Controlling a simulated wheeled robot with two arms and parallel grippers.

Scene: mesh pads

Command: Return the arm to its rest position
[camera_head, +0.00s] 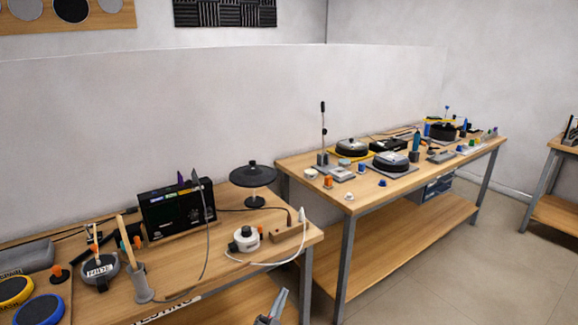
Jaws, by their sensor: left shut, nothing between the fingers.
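My left gripper (279,304) shows at the bottom edge of the head view, in front of the near bench. Its fingers point up and are shut with nothing between them. Only its tip end is in view; the rest of the arm is cut off by the picture's edge. It looks apart from the bench and the things on it. My right gripper is not in view.
The near wooden bench (185,275) holds a black box (177,210), a black round pad on a stand (254,176), a white round device (244,239) with a cable, and drumstick-like sticks in a grey holder (141,285). A second bench (375,206) with several devices stands behind right. Floor (480,270) at right is clear.

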